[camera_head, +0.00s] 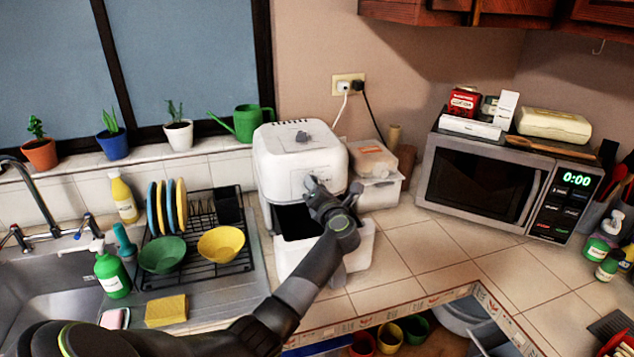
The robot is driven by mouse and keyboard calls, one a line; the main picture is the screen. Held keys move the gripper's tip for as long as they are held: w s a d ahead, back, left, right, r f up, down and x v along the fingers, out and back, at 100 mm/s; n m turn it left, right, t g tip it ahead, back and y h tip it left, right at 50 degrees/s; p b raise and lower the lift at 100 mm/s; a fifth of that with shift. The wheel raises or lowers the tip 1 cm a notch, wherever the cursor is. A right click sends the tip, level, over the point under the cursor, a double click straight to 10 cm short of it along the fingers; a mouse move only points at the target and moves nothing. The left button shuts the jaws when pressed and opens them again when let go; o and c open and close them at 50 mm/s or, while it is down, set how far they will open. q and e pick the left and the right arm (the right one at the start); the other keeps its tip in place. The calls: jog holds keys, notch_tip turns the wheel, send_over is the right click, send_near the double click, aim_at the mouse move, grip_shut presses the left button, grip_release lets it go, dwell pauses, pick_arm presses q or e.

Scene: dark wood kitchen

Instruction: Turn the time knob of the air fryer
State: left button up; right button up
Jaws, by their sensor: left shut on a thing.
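The white air fryer (275,165) stands on the counter against the wall, with its drawer (293,255) pulled out below. My left gripper (312,186) reaches up from below to the lower front face of the fryer. Its fingers are shut on the front time knob, which they mostly hide. The knob's marking and setting cannot be read. My right gripper is not in view.
A dish rack (205,270) with plates and bowls stands left of the fryer. A clear-lidded container (372,160) sits close on its right. The microwave (480,185) is further right. Tiled counter (425,250) is clear between them.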

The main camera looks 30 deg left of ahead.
pick_arm(q)
jog(key=shift+f, duration=0.1)
dwell(0.4)
jog(key=o, duration=1)
jog(key=shift+d, duration=0.1)
jog(key=b+v, duration=0.4)
jog(key=v, duration=1.2)
jog(key=shift+s+d, duration=0.45)
jog(key=shift+s, duration=0.05)
